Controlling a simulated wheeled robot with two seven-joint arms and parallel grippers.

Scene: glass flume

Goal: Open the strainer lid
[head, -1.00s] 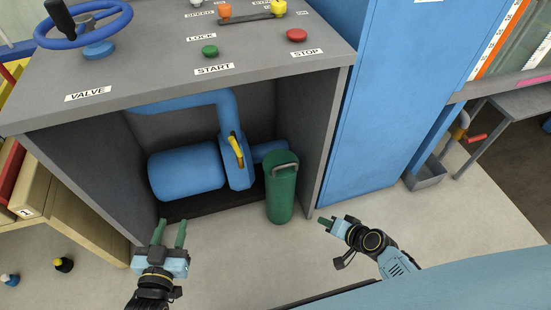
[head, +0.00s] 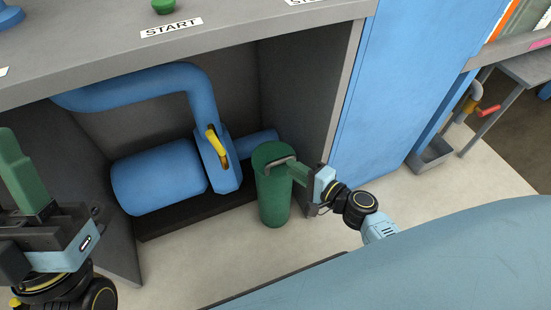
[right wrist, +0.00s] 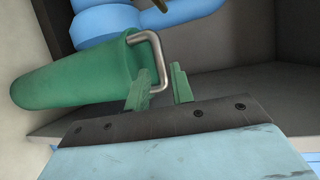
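The green strainer (head: 274,205) is an upright cylinder at the right end of the cabinet opening. Its lid (head: 266,153) looks closed on top and bears a grey bar handle (head: 281,161). My right gripper (head: 296,169) is at the handle, coming from the right. In the right wrist view, my right gripper (right wrist: 160,88) has its two green fingers apart, with part of the handle (right wrist: 160,58) in the gap between them. My left gripper (head: 18,170) is large at the left edge; only one finger shows clearly, and it holds nothing that I can see.
Left of the strainer lies the blue pump (head: 160,180) with a pipe and a yellow lever (head: 216,146). The cabinet's grey side wall (head: 318,110) stands close behind my right gripper. A blue cabinet (head: 390,110) is farther right. The floor in front is clear.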

